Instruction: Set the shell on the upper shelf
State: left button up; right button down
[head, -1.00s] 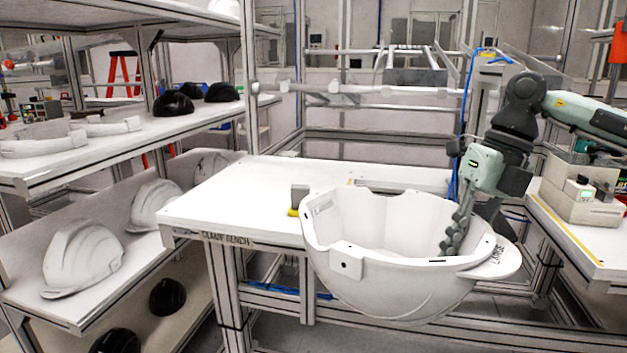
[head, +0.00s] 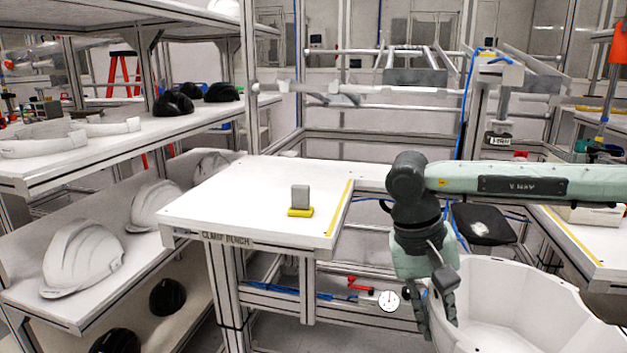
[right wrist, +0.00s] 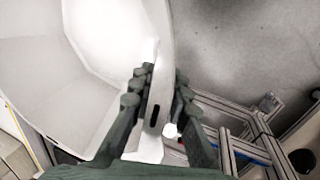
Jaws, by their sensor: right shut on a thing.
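A large white helmet shell (head: 520,305) hangs upside down, open side up, at the lower right of the head view, partly cut off by the frame. My right gripper (head: 437,305) is shut on its rim at the left side of the shell. In the right wrist view the shell (right wrist: 95,40) fills the upper left, and the fingers of my right gripper (right wrist: 155,95) clamp both sides of the rim wall. The upper shelf (head: 150,135) on the left rack holds dark and white pieces. My left gripper is not in view.
The clamp bench (head: 240,200) stands in the middle, bare apart from a small grey block on a yellow base (head: 300,200). White helmets (head: 82,258) lie on the lower shelf at left. A white table (head: 590,240) stands at right.

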jog(key=shift+s+f+n+t, duration=0.15)
jog(key=shift+n+t, duration=0.15)
jog(key=shift+n, duration=0.3)
jog(key=shift+f+n, duration=0.3)
jog(key=shift+n, duration=0.1)
notch_tip(320, 180, down, 5)
jog(key=shift+a, duration=0.1)
